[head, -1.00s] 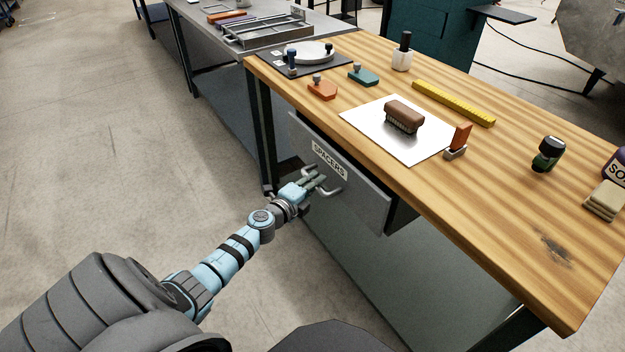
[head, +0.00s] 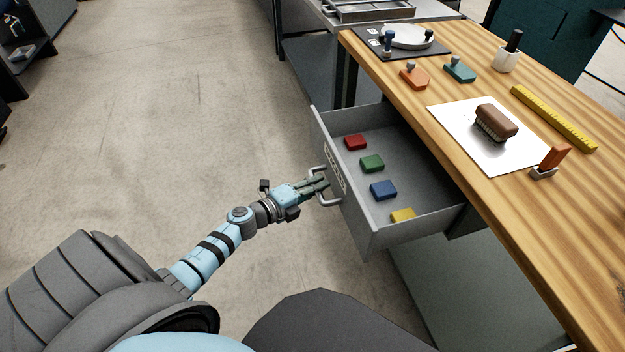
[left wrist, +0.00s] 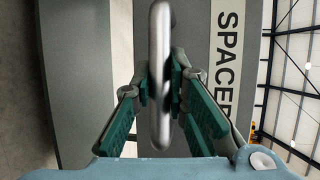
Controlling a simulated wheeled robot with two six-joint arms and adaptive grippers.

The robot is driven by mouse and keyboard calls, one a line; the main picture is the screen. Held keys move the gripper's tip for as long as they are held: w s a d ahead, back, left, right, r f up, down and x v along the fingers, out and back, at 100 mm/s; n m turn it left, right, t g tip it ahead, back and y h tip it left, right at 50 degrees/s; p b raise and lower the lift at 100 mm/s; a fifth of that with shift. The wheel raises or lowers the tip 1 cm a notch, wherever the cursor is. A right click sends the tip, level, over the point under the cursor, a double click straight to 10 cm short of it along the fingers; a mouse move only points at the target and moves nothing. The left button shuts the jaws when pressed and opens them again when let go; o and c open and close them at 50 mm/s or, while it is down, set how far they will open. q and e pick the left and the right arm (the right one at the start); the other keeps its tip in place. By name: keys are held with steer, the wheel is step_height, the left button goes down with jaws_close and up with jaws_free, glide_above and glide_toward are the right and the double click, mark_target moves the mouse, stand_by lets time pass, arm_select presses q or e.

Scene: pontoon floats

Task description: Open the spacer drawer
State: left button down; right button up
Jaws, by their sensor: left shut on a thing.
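The grey spacer drawer (head: 362,236) is pulled well out from under the wooden bench in the head view. Inside it lie a red block (head: 355,142), a green block (head: 372,163), a blue block (head: 383,190) and a yellow block (head: 403,215). My left gripper (head: 322,184) is shut on the drawer's handle (head: 325,200). In the left wrist view the metal handle bar (left wrist: 160,80) sits between the green finger pads, beside the label (left wrist: 227,60) reading "SPACER", partly cut off. My right gripper is not in view.
The wooden bench top (head: 455,85) holds a brush (head: 496,122) on a white sheet (head: 470,140), a yellow bar (head: 553,117), an orange tool (head: 415,76) and a teal tool (head: 460,69). Floor left of the drawer is clear.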

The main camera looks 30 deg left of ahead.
arm_select(q)
steer(key=shift+s+a, duration=0.2)
steer(key=shift+s, duration=0.15)
steer(key=c, duration=1.6)
jaws_free()
steer(key=shift+o, duration=0.2)
steer(key=v, duration=1.2)
steer(key=shift+a, duration=0.1)
